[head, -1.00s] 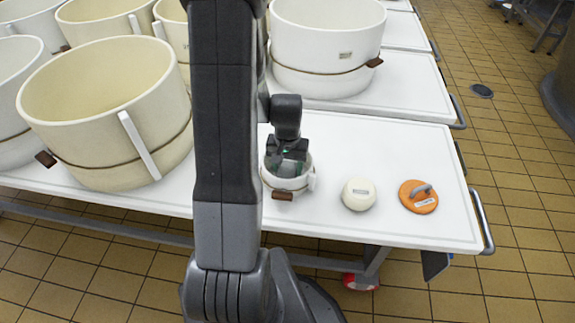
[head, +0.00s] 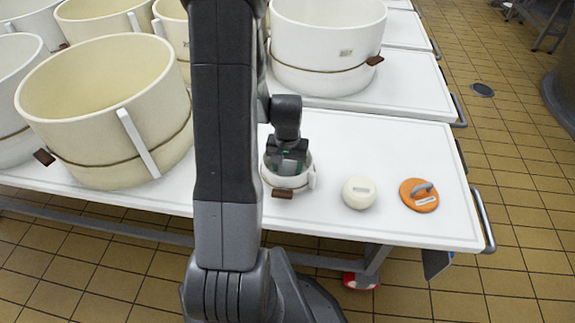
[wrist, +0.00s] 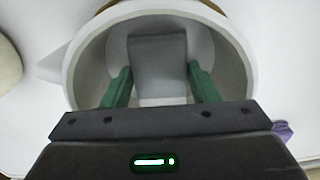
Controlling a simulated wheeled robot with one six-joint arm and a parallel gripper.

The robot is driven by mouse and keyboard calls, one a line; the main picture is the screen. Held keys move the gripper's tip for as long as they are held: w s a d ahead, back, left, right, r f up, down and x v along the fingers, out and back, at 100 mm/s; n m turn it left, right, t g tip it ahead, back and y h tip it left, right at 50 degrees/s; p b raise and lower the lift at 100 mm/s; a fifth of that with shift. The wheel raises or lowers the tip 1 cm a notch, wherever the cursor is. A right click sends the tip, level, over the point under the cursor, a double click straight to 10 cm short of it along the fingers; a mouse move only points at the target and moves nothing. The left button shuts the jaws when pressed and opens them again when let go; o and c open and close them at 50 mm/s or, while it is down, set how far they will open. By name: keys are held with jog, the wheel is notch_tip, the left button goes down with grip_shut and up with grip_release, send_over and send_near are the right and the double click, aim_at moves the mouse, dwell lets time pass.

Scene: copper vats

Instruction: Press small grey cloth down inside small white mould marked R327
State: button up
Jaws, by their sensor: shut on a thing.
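The small white mould (head: 301,186) stands upright on the white table, with a brown tag on its front and a white strip at its right side. Its R327 marking cannot be read. My gripper (head: 287,166) points down into the mould's open top. In the wrist view my gripper's green fingers (wrist: 160,88) are inside the round rim of the mould (wrist: 240,60), one on each side of the grey cloth (wrist: 157,55). The fingers are shut on the cloth, which shows as a smooth grey piece within the mould. Its lower end is hidden by my gripper.
A round cream piece with a label (head: 358,192) and an orange disc with a grey handle (head: 419,196) lie to the right on the white table (head: 400,150). Large cream vats (head: 105,110) crowd the left and back. A purple bit (wrist: 283,131) shows beside the mould.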

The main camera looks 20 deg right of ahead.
jog(key=shift+s+f+b, duration=0.1)
jog(key=shift+f+b, duration=0.35)
jog(key=shift+f, duration=0.15)
dwell(1.3)
jog(key=o, duration=1.1)
jog(key=shift+c, duration=0.2)
notch_tip(320, 180, up, 14)
jog(key=p, duration=0.3)
jog(key=shift+p, duration=0.3)
jog(key=shift+f, duration=0.1)
notch_tip(320, 180, down, 14)
jog(key=b, duration=0.3)
jog(key=shift+b, duration=0.3)
jog(key=shift+r, duration=0.25)
